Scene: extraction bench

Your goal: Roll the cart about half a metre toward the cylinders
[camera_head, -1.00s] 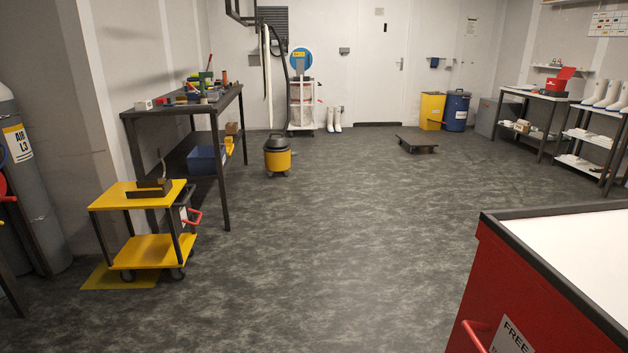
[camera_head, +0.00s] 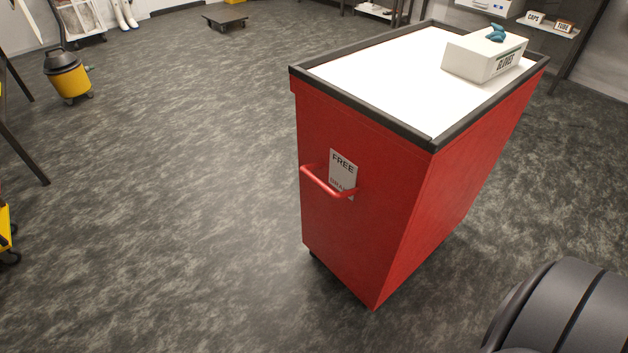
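The red cart (camera_head: 350,215) stands right of the middle, a tall box with a white top (camera_head: 385,85) inside a dark rim. A red bar handle (camera_head: 328,183) is on its near left face, beside a label (camera_head: 343,170) reading "FREE" above a word partly hidden by the handle. A dark caster shows under its left edge. A white box marked "GLOVES" (camera_head: 485,55) with blue material on top sits on the cart. The cylinders are out of view now. Neither gripper is in view.
A yellow cart (camera_head: 4,228) is cut off at the left edge. A yellow and black vacuum (camera_head: 68,78) stands at upper left and a low dolly (camera_head: 225,21) at the back. The floor left of the red cart is clear. Shelving (camera_head: 545,28) stands behind at right.

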